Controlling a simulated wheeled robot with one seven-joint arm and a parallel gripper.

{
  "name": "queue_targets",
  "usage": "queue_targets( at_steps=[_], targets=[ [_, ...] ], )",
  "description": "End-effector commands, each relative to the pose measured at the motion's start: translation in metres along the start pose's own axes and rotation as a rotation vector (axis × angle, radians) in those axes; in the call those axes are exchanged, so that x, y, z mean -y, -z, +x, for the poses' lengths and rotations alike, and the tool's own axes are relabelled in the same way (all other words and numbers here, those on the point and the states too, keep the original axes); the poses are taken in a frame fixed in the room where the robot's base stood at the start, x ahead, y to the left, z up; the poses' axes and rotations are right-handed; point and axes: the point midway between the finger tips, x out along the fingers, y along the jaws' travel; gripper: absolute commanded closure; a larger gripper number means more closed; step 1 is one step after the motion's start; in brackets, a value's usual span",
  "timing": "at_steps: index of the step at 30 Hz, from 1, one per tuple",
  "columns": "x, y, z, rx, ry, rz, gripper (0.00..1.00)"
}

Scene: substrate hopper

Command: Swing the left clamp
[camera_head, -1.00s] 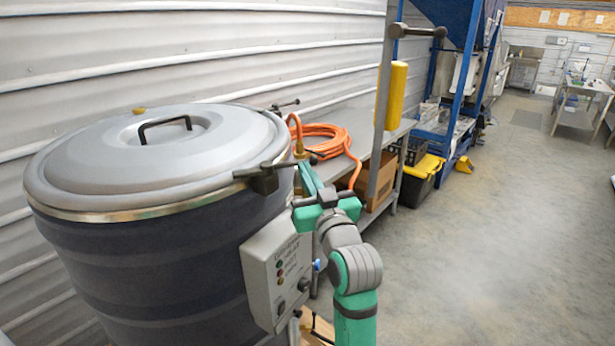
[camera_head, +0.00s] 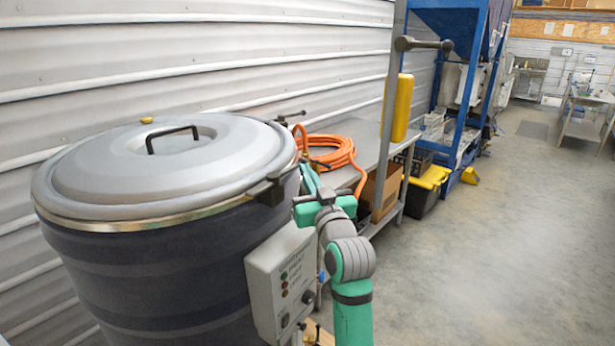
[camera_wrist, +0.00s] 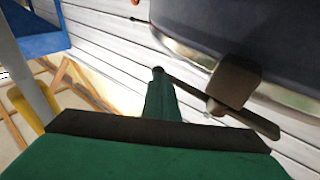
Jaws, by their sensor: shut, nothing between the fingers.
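A large dark drum (camera_head: 160,275) stands at the left under a grey domed lid (camera_head: 165,160) with a black handle. A dark clamp (camera_head: 268,191) sits on the lid's right rim, near my gripper. In the wrist view this clamp (camera_wrist: 234,84) shows as a block at the rim with a long bar beside my finger. A second clamp (camera_head: 290,117) is at the back right rim. I cannot tell which the task calls left. My gripper (camera_head: 309,178) is just right of the near clamp; its shut fingers (camera_wrist: 158,90) are empty, close to the bar. Contact is unclear.
A post with a dark crossbar (camera_head: 423,44) and yellow cylinder stands behind. A bench (camera_head: 362,132) carries an orange hose (camera_head: 335,152). The floor at right is clear.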

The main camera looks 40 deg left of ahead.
Motion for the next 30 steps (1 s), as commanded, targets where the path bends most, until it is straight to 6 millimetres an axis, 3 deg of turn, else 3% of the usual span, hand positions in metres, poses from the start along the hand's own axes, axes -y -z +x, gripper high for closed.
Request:
queue_targets(
  at_steps=[20,30],
  targets=[
    [0.000,0.000,-0.001,0.000,0.002,0.000,1.00],
    [-0.029,-0.003,-0.045,0.000,0.006,0.002,1.00]
  ],
)
